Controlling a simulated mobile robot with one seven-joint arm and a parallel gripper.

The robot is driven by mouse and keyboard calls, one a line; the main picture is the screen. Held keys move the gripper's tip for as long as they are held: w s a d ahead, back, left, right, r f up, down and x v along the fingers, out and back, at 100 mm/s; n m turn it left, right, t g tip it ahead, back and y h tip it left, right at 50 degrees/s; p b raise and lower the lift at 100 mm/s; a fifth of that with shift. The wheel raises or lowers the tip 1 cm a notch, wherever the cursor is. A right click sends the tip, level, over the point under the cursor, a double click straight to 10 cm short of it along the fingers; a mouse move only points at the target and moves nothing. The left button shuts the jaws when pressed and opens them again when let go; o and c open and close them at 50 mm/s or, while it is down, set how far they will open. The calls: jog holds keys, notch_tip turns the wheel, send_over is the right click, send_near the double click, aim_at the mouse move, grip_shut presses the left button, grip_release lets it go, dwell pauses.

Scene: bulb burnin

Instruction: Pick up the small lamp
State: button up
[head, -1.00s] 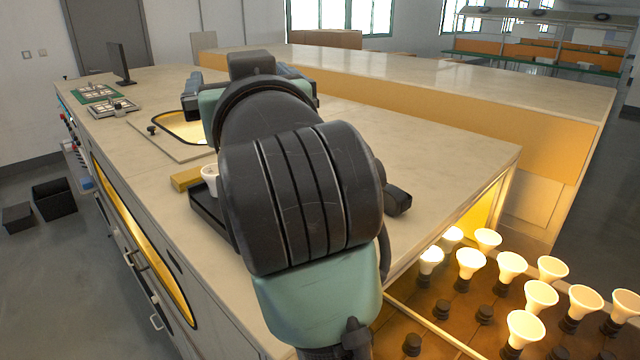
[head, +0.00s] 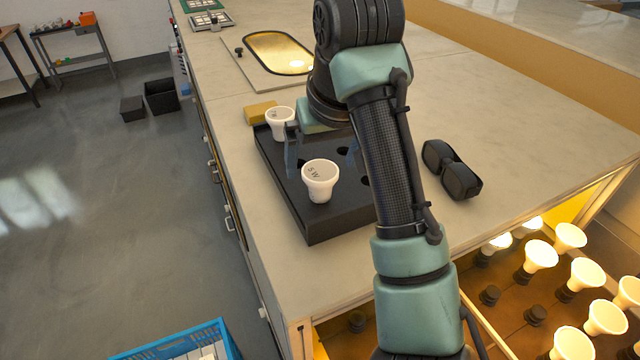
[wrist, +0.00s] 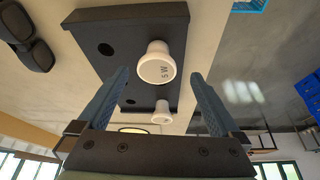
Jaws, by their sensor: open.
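A white lamp marked "5 W" (head: 320,181) stands upright in the black holder tray (head: 325,229). It also shows in the wrist view (wrist: 156,66), with its face toward the camera. A second white lamp (head: 280,123) stands in the tray's far left corner and shows below the first in the wrist view (wrist: 161,114). My gripper (head: 321,158) is open and empty above the tray. In the wrist view its two fingers (wrist: 160,76) stand apart on either side of the marked lamp, with no contact visible. In the head view my arm hides part of the tray.
Dark glasses (head: 452,170) lie on the counter right of the tray. A yellow block (head: 260,112) lies behind it. Several lit lamps (head: 586,274) stand in a rack at lower right. A blue crate (head: 222,338) is at the bottom left. The counter's middle right is clear.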

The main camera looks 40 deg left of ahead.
aim_at(321, 172)
jog(key=shift+w+p+x, duration=0.15)
jog(key=shift+p+x, duration=0.4)
jog(key=shift+x, duration=0.95)
jog(key=shift+w+p+x, duration=0.1)
jog(key=shift+p+x, duration=0.4)
jog(key=shift+x, duration=1.05)
jog(key=shift+r, duration=0.2)
jog(key=c, duration=1.3)
